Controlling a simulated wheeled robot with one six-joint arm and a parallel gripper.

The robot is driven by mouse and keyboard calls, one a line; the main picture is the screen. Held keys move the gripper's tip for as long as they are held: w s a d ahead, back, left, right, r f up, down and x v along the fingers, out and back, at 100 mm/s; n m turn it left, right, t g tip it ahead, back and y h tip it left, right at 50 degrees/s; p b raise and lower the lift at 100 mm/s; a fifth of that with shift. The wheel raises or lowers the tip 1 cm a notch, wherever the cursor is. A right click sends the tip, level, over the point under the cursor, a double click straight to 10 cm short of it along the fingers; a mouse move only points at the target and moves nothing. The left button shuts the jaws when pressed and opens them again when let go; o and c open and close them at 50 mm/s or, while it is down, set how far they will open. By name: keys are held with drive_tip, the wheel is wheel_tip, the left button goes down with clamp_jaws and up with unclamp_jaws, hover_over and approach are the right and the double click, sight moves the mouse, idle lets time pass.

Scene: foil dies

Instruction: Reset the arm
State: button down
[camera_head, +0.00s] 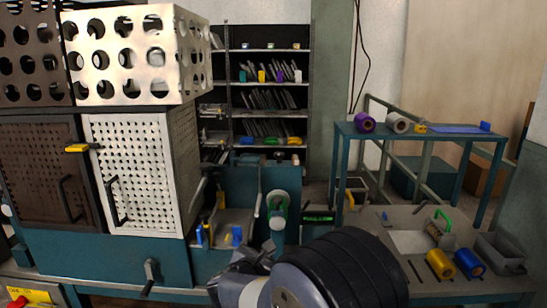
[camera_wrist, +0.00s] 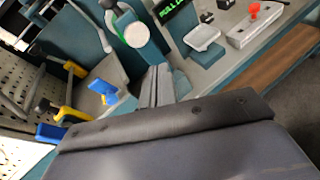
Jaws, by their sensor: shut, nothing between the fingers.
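My gripper (camera_wrist: 158,80) shows in the wrist view with its two grey fingers together and nothing between them. In the head view my arm rises from the bottom middle, and its dark rounded links hide part of the bench front. The gripper end points toward the teal machine (camera_head: 230,258) and is partly hidden by the arm. In the wrist view the fingers stand in front of a white round part with a green piece (camera_wrist: 135,34). They look apart from it, though the depth is hard to judge.
A perforated cabinet door (camera_head: 135,190) with a black handle stands at left. A blue part (camera_wrist: 103,91) lies left of the fingers. At right, a grey table (camera_head: 400,275) holds yellow (camera_head: 440,264) and blue rolls (camera_head: 469,262). A shelf (camera_head: 268,112) stands behind.

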drive_tip(key=s+f+m+t+h+b, duration=0.1)
drive_tip(key=s+f+t+b, duration=0.3)
drive_tip(key=f+b, duration=0.4)
drive_tip(key=s+b, duration=0.1)
drive_tip(key=b, duration=0.6)
drive_tip(key=shift+s+a+f, duration=0.15)
drive_tip(key=shift+s+f, duration=0.05)
idle(0.6)
